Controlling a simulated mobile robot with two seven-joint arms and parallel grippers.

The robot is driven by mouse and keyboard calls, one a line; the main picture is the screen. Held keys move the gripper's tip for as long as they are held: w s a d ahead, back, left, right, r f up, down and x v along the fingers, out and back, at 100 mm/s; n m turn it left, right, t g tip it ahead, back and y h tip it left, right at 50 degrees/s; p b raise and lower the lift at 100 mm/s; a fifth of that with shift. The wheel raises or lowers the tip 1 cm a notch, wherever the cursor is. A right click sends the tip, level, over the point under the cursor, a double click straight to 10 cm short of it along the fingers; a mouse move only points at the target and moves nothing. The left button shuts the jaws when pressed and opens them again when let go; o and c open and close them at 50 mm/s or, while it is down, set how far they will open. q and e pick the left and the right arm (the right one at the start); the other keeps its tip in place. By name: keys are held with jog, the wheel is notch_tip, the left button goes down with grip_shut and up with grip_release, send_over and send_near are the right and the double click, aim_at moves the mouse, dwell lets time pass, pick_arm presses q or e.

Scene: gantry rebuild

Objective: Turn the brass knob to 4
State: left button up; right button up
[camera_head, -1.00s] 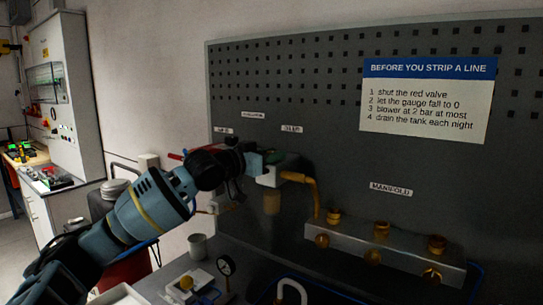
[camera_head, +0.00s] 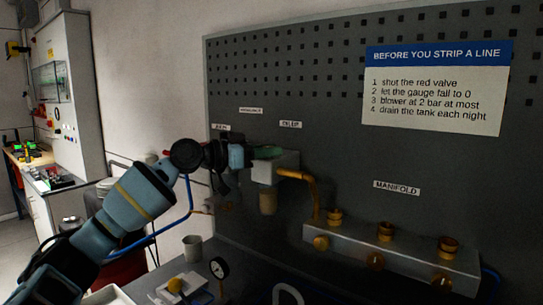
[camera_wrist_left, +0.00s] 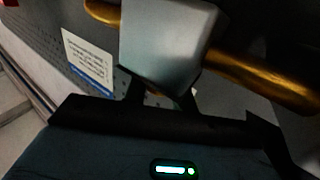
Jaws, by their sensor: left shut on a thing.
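My left gripper (camera_head: 243,157) is in front of the grey pegboard, beside a pale block (camera_head: 285,163) with a green top. In the left wrist view my left gripper (camera_wrist_left: 160,92) has its two dark fingers against the near side of a light grey block (camera_wrist_left: 168,45). Its jaws are shut on what I take to be the brass knob; only a small brass-coloured patch shows between the fingers. The knob's marks and pointer are hidden, so I cannot read its setting. My right gripper is not in view.
Brass pipes (camera_wrist_left: 262,80) run out from the grey block. A manifold (camera_head: 390,255) with several brass fittings sits to the right. A round gauge (camera_head: 219,267), a grey mug (camera_head: 193,248) and a white box with a yellow knob (camera_head: 175,285) stand below.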

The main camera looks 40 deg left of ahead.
pick_arm(q)
jog(key=shift+w+f+m+g+h, duration=0.1)
jog(key=shift+f+m+g+h, duration=0.25)
jog(key=shift+h, duration=0.25)
jog(key=shift+r, duration=0.1)
jog(key=o, duration=1)
jog(key=shift+r, duration=0.15)
jog(key=shift+c, duration=0.2)
